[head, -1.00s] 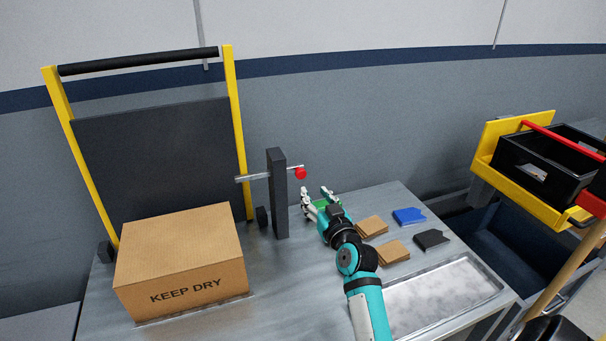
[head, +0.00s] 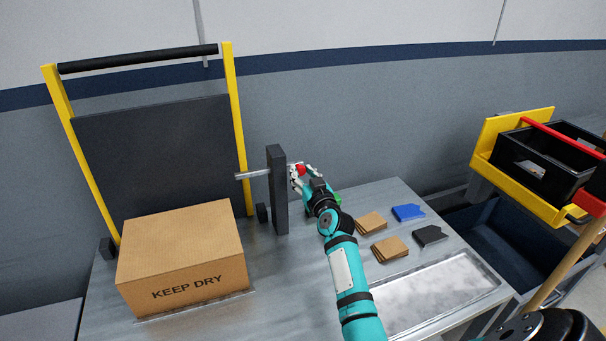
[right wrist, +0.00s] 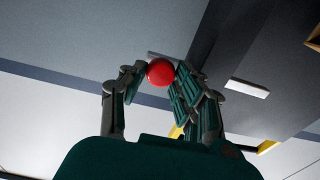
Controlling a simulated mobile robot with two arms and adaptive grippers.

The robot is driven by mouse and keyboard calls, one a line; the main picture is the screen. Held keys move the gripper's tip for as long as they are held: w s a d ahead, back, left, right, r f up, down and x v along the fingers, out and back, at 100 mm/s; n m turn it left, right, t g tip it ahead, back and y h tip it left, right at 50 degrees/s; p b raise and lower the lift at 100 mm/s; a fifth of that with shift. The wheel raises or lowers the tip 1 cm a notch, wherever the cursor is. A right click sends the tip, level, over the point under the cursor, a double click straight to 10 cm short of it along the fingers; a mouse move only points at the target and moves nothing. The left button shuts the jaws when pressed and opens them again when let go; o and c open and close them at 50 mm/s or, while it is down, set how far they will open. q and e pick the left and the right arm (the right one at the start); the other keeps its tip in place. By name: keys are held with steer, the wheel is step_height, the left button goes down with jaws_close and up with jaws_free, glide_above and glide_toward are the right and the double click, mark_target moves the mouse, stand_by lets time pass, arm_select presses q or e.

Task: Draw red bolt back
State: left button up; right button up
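The red bolt is a thin metal rod (head: 252,174) with a red ball knob (head: 300,169) at its right end. The rod runs level through a dark upright post (head: 278,190), and its left end sticks out towards the yellow-framed panel. My right gripper (head: 301,174) is at the knob, right of the post. In the right wrist view the red knob (right wrist: 160,72) sits between the fingertips, which bend in on both sides and appear to touch it. A white end of something (right wrist: 247,88) shows right of the fingers. My left gripper is out of view.
A dark panel in a yellow frame (head: 238,130) stands behind a KEEP DRY carton (head: 185,255). Brown pads (head: 389,248), a blue piece (head: 408,212) and a black piece (head: 430,236) lie right of my arm, near a shallow metal tray (head: 480,292).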

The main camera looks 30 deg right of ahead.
jaws_close()
steer(key=s+d+b, duration=0.1)
steer(key=d+b, duration=0.2)
steer(key=d, duration=0.4)
steer(key=shift+s, duration=0.35)
steer(key=shift+o, duration=1.1)
jaws_free()
steer(key=shift+d+r, duration=0.1)
steer(key=shift+o, duration=0.5)
steer(key=shift+d, duration=0.1)
